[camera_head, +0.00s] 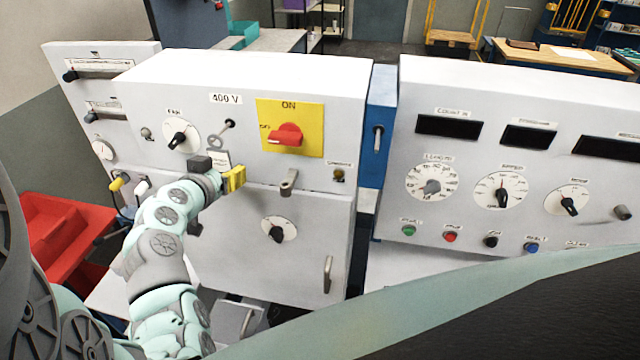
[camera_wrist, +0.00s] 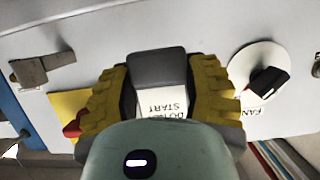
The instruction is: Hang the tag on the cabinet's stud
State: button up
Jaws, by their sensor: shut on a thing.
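The white tag (camera_head: 218,158) is in the head view at the upper middle of the cabinet (camera_head: 150,80), with a grey ring at its top. The stud (camera_head: 229,125) sticks out of the cabinet face under the "400 V" label. The ring is at the lower left of the stud, close to its free end; I cannot tell whether it is around it. My gripper (camera_head: 234,178) has yellow fingers and is shut on the tag, below the stud. In the wrist view, the tag's printed face (camera_wrist: 163,103) shows upside down between the fingers, beside a dark grey block. The wrist view does not show the stud.
A yellow plate with a red switch (camera_head: 287,135) is right of the stud, and the fan dial (camera_head: 181,136) is left. A grey handle (camera_head: 289,181) juts out right of my gripper. A second panel (camera_head: 500,90) stands farther right. A red bin (camera_head: 60,235) is at left.

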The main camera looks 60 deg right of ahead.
jog(key=shift+f, duration=0.2)
jog(key=o, duration=1.4)
jog(key=shift+a, duration=0.1)
jog(key=shift+c, duration=0.2)
jog(key=shift+r, duration=0.1)
jog(key=b+v, duration=0.3)
jog(key=v, duration=0.6)
jog(key=shift+f+b, duration=0.3)
jog(key=shift+f, duration=0.1)
